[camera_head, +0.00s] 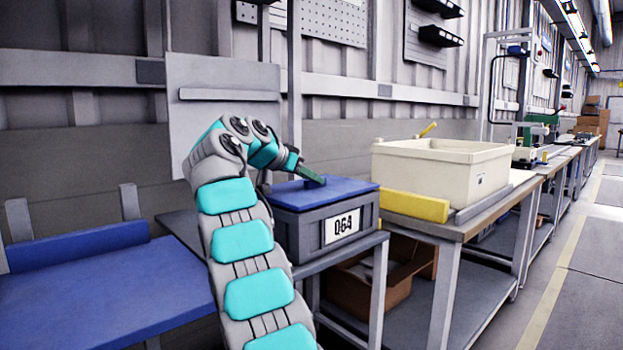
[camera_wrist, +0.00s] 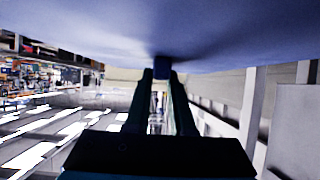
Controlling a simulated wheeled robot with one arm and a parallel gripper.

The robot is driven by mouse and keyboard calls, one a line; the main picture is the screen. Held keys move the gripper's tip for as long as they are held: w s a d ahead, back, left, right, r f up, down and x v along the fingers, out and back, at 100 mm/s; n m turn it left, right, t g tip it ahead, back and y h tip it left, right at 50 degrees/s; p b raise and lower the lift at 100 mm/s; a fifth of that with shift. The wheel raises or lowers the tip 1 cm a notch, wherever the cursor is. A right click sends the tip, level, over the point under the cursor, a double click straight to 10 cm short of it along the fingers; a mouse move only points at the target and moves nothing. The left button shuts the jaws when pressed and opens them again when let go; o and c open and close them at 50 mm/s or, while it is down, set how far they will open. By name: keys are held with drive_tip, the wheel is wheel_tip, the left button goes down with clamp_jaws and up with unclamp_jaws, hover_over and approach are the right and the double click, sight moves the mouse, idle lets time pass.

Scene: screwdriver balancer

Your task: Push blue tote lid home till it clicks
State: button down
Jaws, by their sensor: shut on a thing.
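The grey tote (camera_head: 284,232) with a "Q64" label stands on a low bench in the head view. Its blue lid (camera_head: 345,190) lies on top; I cannot tell whether it is fully seated at every edge. My gripper (camera_head: 316,181) reaches down to the middle of the lid from the left. The lid's blue surface (camera_wrist: 90,35) fills the top of that view. My arm hides the tote's left side in the head view.
A cream bin (camera_head: 430,175) stands on the bench to the right, with a yellow bar (camera_head: 415,206) between it and the tote. A blue-topped bench (camera_head: 90,295) lies to the left. A cardboard box (camera_head: 365,295) sits on the shelf below. The aisle at right is clear.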

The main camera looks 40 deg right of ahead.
drive_tip(key=shift+f+b, duration=0.35)
drive_tip(key=shift+b, duration=0.05)
idle(0.9)
drive_tip(key=c, duration=0.7)
unclamp_jaws()
drive_tip(key=shift+a, duration=0.1)
drive_tip(key=p+v, duration=0.1)
drive_tip(key=v, duration=0.5)
drive_tip(key=shift+a+r, duration=0.25)
drive_tip(key=shift+s+a+r, duration=0.1)
drive_tip(key=shift+a+r, duration=0.05)
drive_tip(key=shift+a, duration=0.3)
